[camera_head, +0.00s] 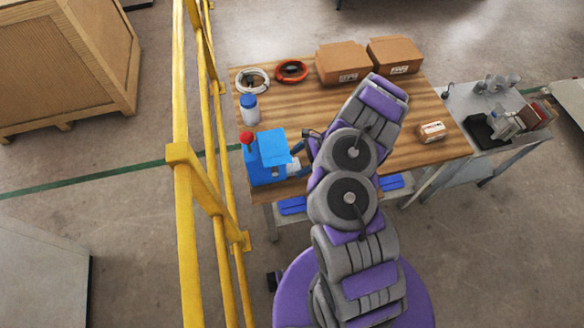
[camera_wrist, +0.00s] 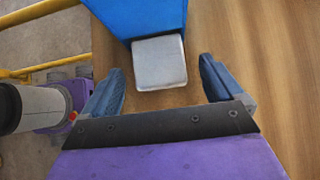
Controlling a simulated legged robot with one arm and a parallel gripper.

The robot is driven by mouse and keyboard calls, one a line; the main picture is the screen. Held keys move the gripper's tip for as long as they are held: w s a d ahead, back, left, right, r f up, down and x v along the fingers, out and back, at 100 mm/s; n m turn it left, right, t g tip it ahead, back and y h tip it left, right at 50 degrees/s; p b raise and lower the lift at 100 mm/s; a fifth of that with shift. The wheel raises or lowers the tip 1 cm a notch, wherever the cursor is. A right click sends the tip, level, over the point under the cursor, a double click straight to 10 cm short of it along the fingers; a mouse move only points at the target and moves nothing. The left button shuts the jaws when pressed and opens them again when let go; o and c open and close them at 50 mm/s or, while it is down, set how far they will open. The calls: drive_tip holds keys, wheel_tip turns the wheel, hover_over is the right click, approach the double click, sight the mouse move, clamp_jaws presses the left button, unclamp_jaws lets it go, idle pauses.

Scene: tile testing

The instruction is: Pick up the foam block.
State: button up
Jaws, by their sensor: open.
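A pale grey-white block with rounded corners (camera_wrist: 159,62), which looks like the foam block, lies against the base of the blue machine (camera_wrist: 135,14) in the wrist view. My gripper (camera_wrist: 161,72) is open. One blue-grey finger is to the left of the block and one to the right, with a gap on both sides, and nothing is held. In the head view, the pale block (camera_head: 293,168) shows beside the blue machine (camera_head: 267,158), partly hidden by my arm. Most of my gripper is hidden there too.
The wooden table (camera_head: 400,150) also bears two cardboard boxes (camera_head: 342,63), a small box (camera_head: 432,131), cable coils (camera_head: 291,71) and a blue-capped bottle (camera_head: 249,109). A yellow railing (camera_head: 181,200) runs along the left. Wood right of the block is bare.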

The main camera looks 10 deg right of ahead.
drive_tip(key=shift+a+f, duration=0.4)
drive_tip(key=shift+c, duration=0.2)
drive_tip(key=shift+r, duration=0.1)
drive_tip(key=c, duration=1)
drive_tip(key=shift+d+r+p, duration=0.25)
drive_tip(key=shift+r+p, duration=0.1)
drive_tip(key=shift+r, duration=0.15)
wheel_tip(320, 180, up, 6)
drive_tip(key=shift+w+r+p, duration=0.1)
drive_tip(key=shift+r+p, duration=0.15)
drive_tip(key=shift+p, duration=0.85)
drive_tip(key=d, duration=0.6)
drive_tip(key=d+p, duration=0.1)
drive_tip(key=d, duration=1.1)
drive_tip(key=shift+d+f+p, duration=0.2)
drive_tip(key=shift+f+p, duration=0.1)
drive_tip(key=shift+f, duration=0.05)
drive_tip(key=shift+d+r, duration=0.1)
drive_tip(key=shift+d, duration=0.5)
